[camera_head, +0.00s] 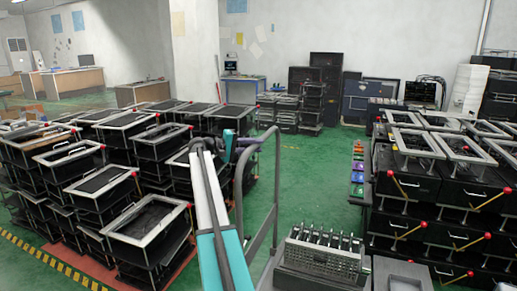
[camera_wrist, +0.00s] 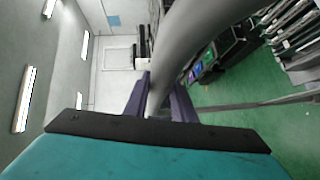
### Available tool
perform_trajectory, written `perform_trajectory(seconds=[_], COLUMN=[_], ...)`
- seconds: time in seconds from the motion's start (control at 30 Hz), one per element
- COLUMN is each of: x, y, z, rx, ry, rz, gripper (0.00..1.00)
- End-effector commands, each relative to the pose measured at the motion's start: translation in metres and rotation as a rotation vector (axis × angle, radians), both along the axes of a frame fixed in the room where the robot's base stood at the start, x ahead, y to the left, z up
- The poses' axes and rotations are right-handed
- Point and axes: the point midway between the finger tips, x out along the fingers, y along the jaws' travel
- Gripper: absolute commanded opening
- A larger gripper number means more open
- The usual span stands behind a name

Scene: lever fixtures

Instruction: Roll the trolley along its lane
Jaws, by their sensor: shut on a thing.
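The trolley's grey tubular handle (camera_head: 276,168) stands upright right of my arm in the head view. In the wrist view the thick grey tube (camera_wrist: 195,45) passes between my purple fingers. My gripper (camera_head: 233,148) is shut on this handle near its upper left part; it also shows in the wrist view (camera_wrist: 160,97). The fingertips are small in the head view. The trolley's low deck is mostly hidden at the bottom. A grey metal unit with a row of upright parts (camera_head: 322,250) stands low beside the handle; I cannot tell whether it rests on the trolley.
A green floor lane (camera_head: 305,185) runs ahead between stacked dark fixtures. Stacks with grey frames (camera_head: 105,180) crowd the left. Stacks with red-knobbed levers (camera_head: 435,205) close in on the right. Coloured bins (camera_head: 357,175) line the right side. Dark cabinets (camera_head: 325,75) stand at the far end.

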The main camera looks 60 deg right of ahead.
Motion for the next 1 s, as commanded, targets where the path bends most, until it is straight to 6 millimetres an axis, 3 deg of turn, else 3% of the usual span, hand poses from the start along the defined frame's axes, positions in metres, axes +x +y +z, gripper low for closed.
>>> perform_trajectory(seconds=[0.27,0.3,0.4,0.77,1.0], x=[-0.001,-0.001,-0.001,0.0,0.009], y=[0.0,0.0,0.0,0.001,0.016], z=[-0.001,-0.001,-0.001,0.0,0.002], rx=[0.002,0.002,0.002,0.0,0.0], ry=[0.0,0.0,0.0,-0.001,0.0], rz=[-0.004,-0.005,-0.004,-0.003,-0.002], gripper=[0.0,0.3,0.42,0.42,0.42])
